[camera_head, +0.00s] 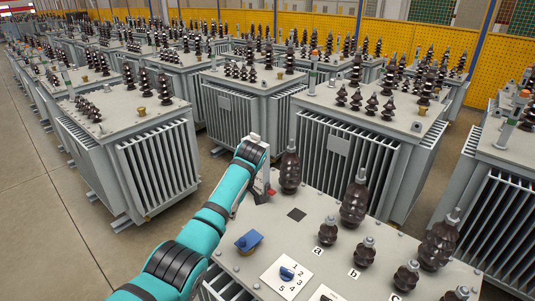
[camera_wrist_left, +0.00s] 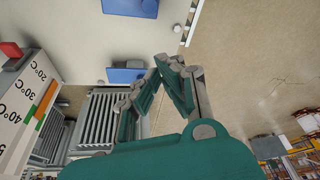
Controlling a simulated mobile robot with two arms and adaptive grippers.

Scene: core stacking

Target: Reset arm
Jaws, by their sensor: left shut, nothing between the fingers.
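A small red part (camera_head: 270,190) sits near the wrist. My right gripper is not in view.
The transformer top carries dark ribbed bushings (camera_head: 354,200), a blue knob (camera_head: 288,273) on a numbered plate and a blue-topped fitting (camera_head: 249,240). Other transformers (camera_head: 130,135) stand close around in rows. Bare floor (camera_head: 40,200) lies at the left. A yellow barrier (camera_head: 508,60) runs behind.

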